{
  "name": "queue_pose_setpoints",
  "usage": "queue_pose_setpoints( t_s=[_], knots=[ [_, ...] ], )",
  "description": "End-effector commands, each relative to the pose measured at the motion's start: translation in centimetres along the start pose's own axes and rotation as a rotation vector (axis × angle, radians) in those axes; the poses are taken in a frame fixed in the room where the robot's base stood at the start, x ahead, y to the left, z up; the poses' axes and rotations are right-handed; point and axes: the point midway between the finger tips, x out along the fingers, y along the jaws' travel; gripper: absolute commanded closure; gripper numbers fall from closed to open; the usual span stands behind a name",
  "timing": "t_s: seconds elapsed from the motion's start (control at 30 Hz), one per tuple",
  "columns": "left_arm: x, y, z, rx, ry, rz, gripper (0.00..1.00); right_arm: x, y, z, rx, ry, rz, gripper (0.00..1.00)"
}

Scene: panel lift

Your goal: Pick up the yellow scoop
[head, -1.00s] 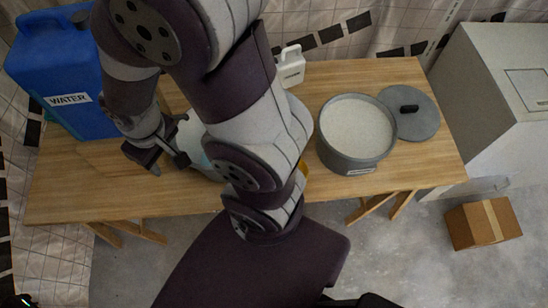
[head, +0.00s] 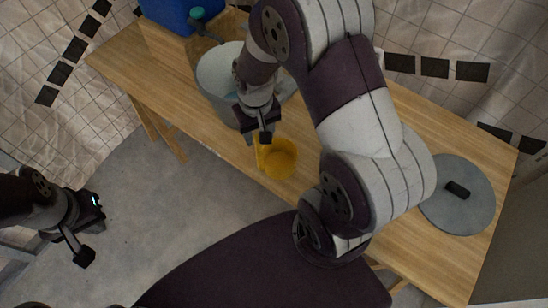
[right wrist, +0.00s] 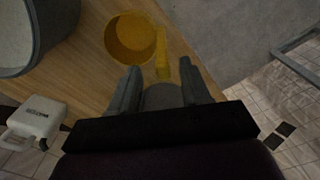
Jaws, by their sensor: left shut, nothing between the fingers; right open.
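The yellow scoop (head: 278,158) is at the table's near edge, its round bowl showing in the head view. In the right wrist view the scoop (right wrist: 130,38) lies ahead of the fingers, its handle pointing toward the gap between them. My right gripper (head: 264,136) is just beside the scoop's handle; in its wrist view the fingers (right wrist: 160,84) are open and empty, and I cannot tell that they touch the handle. My left gripper (head: 84,252) is shut and empty, off the table at the left.
A pale bucket (head: 212,80) stands behind my right gripper, near a blue container (head: 172,12). A grey lid (head: 460,196) lies on the wooden table (head: 410,262) at right. The right wrist view shows a grey pot (right wrist: 62,22) and a white jug (right wrist: 38,122). My right arm hides the table's middle.

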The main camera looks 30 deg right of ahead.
Motion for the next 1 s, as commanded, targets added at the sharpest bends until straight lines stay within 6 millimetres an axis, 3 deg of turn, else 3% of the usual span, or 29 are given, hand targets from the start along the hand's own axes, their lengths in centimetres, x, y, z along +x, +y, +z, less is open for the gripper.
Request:
queue_pose_setpoints(
  t_s=[0.33, 0.6, 0.63, 0.77, 1.0],
  knots=[
    [0.1, 0.0, 0.0, 0.000, 0.000, 0.000, 1.00, 5.4, 0.1, 0.8, 0.000, -0.001, 0.000, 0.53],
    [0.1, 0.0, 0.0, 0.000, 0.000, 0.000, 1.00, 6.2, 0.1, 0.8, 0.000, 0.001, 0.000, 0.53],
    [0.1, 0.0, 0.0, 0.000, 0.000, 0.000, 1.00, 6.2, 0.1, 0.8, 0.000, 0.001, 0.000, 0.56],
    [0.1, 0.0, 0.0, 0.000, 0.000, 0.000, 1.00, 6.1, 0.1, 0.8, 0.000, 0.001, 0.000, 0.99],
    [0.1, 0.0, 0.0, 0.000, 0.000, 0.000, 1.00, 6.1, 0.1, 0.7, 0.000, 0.002, 0.000, 1.00]
  ],
)
